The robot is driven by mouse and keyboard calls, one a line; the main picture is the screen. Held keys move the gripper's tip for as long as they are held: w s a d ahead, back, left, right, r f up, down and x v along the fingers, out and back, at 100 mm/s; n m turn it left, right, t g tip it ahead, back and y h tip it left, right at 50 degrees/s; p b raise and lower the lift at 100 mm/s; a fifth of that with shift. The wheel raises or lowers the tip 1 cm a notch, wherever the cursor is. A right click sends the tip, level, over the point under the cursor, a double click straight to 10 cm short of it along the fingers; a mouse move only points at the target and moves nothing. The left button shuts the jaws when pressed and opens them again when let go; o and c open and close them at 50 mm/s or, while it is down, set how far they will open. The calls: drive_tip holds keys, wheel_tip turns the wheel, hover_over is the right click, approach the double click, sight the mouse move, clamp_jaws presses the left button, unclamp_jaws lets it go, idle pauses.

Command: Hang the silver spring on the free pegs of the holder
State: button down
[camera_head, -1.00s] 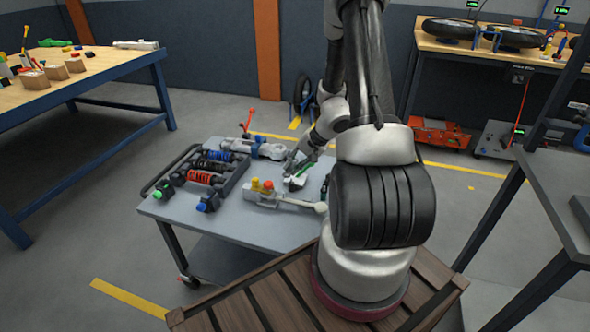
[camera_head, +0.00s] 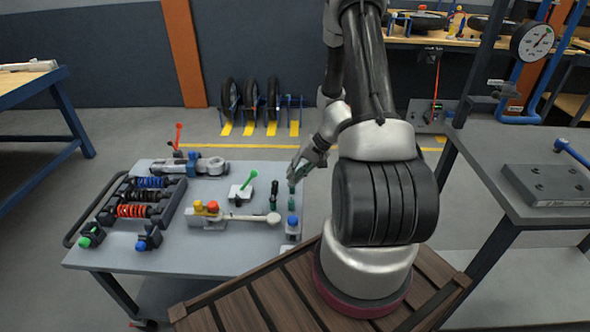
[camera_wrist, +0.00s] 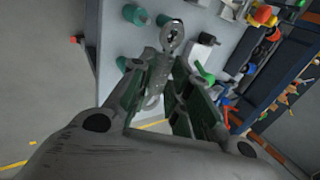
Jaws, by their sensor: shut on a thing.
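My gripper (camera_head: 306,168) is above the right part of the grey table, its fingers angled down to the left. In the wrist view my gripper (camera_wrist: 158,100) is shut on a grey metal part with a ringed end, which looks like the silver spring (camera_wrist: 172,36). The fingers hide much of it, and its coils are not clear. In the head view I cannot make it out from the fingers. The dark holder (camera_head: 72,238) lies at the table's left, with a blue spring (camera_head: 152,182), a black spring and a red spring (camera_head: 134,211) on it. Its free pegs are not clear.
On the table (camera_head: 205,260) lie a grey part with a blue end (camera_head: 190,166), a white block with a green lever (camera_head: 243,190), small teal-and-dark pieces (camera_head: 275,194) and a yellow-and-red knobbed unit (camera_head: 206,208). A grey bench (camera_head: 500,150) stands to the right.

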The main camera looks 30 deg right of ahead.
drive_tip(key=shift+a+f, duration=0.1)
drive_tip(key=shift+f, duration=3.3)
drive_tip(key=c, duration=1.3)
unclamp_jaws()
drive_tip(key=shift+o, duration=0.2)
drive_tip(key=v, duration=1.2)
